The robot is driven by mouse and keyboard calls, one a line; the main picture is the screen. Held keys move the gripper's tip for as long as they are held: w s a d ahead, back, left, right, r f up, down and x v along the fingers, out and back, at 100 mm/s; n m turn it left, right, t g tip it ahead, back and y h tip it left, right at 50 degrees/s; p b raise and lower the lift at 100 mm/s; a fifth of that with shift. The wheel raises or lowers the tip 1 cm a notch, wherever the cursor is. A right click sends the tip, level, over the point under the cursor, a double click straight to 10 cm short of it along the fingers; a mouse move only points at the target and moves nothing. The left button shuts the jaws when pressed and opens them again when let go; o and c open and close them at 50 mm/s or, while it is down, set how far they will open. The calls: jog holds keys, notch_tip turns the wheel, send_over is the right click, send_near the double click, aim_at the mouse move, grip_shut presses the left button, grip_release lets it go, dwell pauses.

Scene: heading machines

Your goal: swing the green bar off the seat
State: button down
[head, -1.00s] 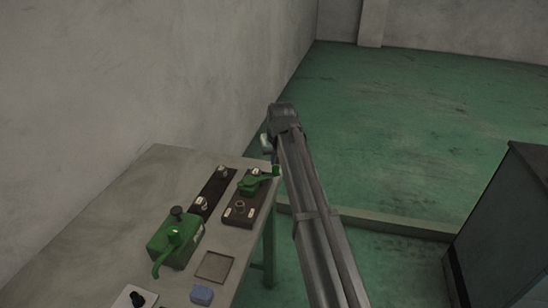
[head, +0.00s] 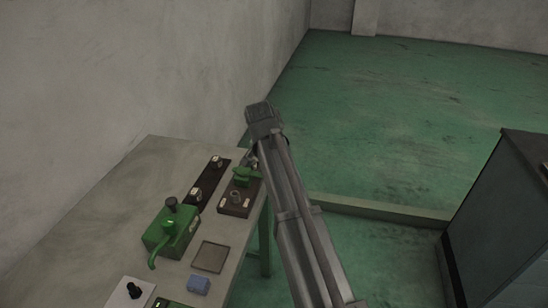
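The green bar (head: 241,181) is on a dark brown base block (head: 233,209) at the right edge of the table. It lies toward the far end of the block, and a round metal ring, which may be the seat (head: 236,197), shows uncovered nearer the camera. My gripper (head: 252,162) hangs below the end of my arm, right at the far side of the green bar. It is small and partly hidden by my arm, so I cannot tell whether it touches the bar or how its fingers stand.
A green box with a curved handle (head: 171,230) stands left of the block. A long dark strip with metal knobs (head: 208,184) lies beside it. A square plate (head: 210,257), a blue block (head: 199,285) and a black knob (head: 134,290) are nearer. A dark cabinet (head: 500,220) stands at right.

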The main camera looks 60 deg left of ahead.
jog(key=shift+s+d, duration=0.3)
jog(key=shift+d, duration=0.05)
jog(key=shift+s+d+f, duration=0.1)
jog(key=shift+s, duration=0.1)
dwell(0.4)
jog(key=w+a+r, duration=0.1)
jog(key=w+a, duration=0.1)
jog(key=w, duration=0.2)
jog(key=v, duration=1)
jog(key=shift+a, duration=0.1)
